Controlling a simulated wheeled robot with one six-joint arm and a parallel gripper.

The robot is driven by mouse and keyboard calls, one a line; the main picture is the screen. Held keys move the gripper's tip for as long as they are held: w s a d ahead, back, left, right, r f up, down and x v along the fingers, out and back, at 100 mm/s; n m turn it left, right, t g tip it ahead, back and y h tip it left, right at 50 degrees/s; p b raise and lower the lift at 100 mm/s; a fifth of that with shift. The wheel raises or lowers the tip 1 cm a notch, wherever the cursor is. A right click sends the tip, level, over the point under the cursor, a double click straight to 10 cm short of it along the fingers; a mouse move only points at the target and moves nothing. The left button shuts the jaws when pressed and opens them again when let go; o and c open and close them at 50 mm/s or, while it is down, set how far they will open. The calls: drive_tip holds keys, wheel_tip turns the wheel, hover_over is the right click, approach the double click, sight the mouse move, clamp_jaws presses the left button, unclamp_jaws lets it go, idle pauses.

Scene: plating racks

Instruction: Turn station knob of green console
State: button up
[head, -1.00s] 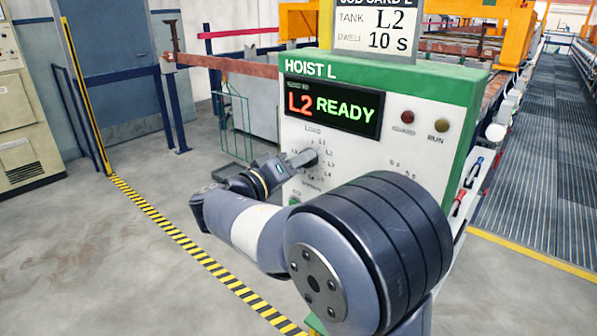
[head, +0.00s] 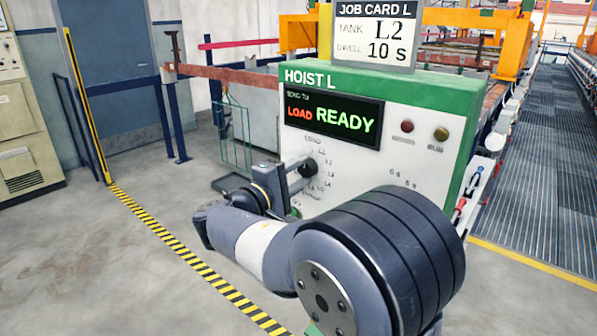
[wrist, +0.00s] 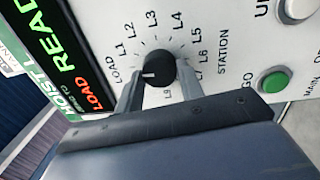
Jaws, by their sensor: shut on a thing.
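The green console (head: 465,110), labelled HOIST L, has a white front panel and a dark display (head: 333,118) reading LOAD in red and READY in green. Its black round station knob (wrist: 158,68) sits inside a ring of labels from LOAD through L1, L2 and on. The knob's white pointer mark faces the LOAD label. My gripper (wrist: 159,78) is shut on the knob, one finger on each side. In the head view my gripper (head: 302,176) reaches the panel and partly covers the dial. The job card (head: 376,32) on top reads TANK L2, DWELL 10 S.
A green GO button (wrist: 273,82) and another button (wrist: 297,8) lie right of the dial in the wrist view. A red lamp (head: 407,126) and an amber lamp (head: 441,134) are on the panel's upper right.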

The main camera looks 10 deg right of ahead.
drive_tip(key=shift+n, duration=0.6)
drive_tip(key=o, duration=1)
drive_tip(key=b+v, duration=0.1)
drive_tip(key=v, duration=1)
drive_tip(key=shift+b, duration=0.35)
drive_tip(key=shift+d, duration=0.1)
